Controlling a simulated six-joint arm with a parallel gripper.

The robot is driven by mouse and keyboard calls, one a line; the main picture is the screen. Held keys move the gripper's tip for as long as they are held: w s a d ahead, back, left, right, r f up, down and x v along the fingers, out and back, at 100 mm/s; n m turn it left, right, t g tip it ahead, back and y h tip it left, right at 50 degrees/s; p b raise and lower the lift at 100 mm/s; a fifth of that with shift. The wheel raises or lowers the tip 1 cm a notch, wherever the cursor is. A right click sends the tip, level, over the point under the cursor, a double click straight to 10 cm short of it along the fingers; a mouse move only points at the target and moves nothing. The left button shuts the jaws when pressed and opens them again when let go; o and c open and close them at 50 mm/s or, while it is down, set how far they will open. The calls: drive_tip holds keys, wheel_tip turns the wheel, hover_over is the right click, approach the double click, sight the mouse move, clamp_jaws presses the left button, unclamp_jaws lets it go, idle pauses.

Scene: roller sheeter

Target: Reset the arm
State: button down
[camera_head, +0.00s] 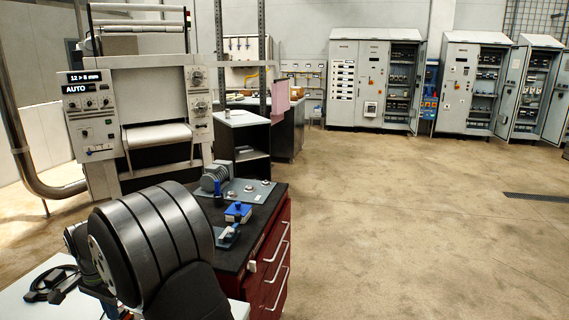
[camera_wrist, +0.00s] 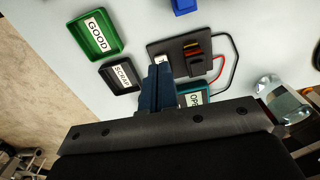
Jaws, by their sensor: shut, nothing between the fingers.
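My gripper (camera_wrist: 157,88) shows in the wrist view, with its dark blue fingers together and nothing between them. It points down over a pale tabletop (camera_wrist: 180,45). The fingertips are by the near edge of a black board (camera_wrist: 170,47) that carries a small dark part. A teal, partly hidden labelled item (camera_wrist: 193,90) is right of the fingers. The black SCRAP tray (camera_wrist: 121,74) and the green GOOD tray (camera_wrist: 94,35) lie to the left. I cannot make out my gripper in the head view.
In the head view, the roller sheeter (camera_head: 150,105) stands at the back left and its display reads AUTO. Electrical cabinets (camera_head: 375,85) line the far wall. The floor (camera_head: 420,220) on the right is clear.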

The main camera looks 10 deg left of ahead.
drive_tip(key=w+a, duration=0.1)
drive_tip(key=w+a+f, duration=0.1)
drive_tip(key=w+a, duration=0.1)
drive_tip(key=w+a+f, duration=0.1)
drive_tip(key=shift+w+a, duration=0.25)
drive_tip(key=shift+w, duration=0.05)
drive_tip(key=f, duration=0.3)
drive_tip(key=shift+w+a+f, duration=0.15)
drive_tip(key=shift+w+a, duration=0.05)
drive_tip(key=shift+w, duration=0.05)
drive_tip(key=r, duration=0.3)
drive_tip(key=shift+s+d+r, duration=0.3)
drive_tip(key=shift+s+r, duration=0.05)
drive_tip(key=shift+r, duration=0.05)
drive_tip(key=s+d+r, duration=0.2)
drive_tip(key=s+d, duration=0.4)
drive_tip(key=w+n+t+y, duration=0.2)
drive_tip(key=w+n+t, duration=0.4)
drive_tip(key=n+t, duration=0.4)
drive_tip(key=shift+n+g, duration=0.5)
drive_tip(key=shift+n, duration=0.4)
drive_tip(key=f, duration=0.5)
drive_tip(key=shift+s+a, duration=0.1)
drive_tip(key=shift+s, duration=0.15)
drive_tip(key=shift+a+r, duration=0.15)
drive_tip(key=shift+r, duration=2.4)
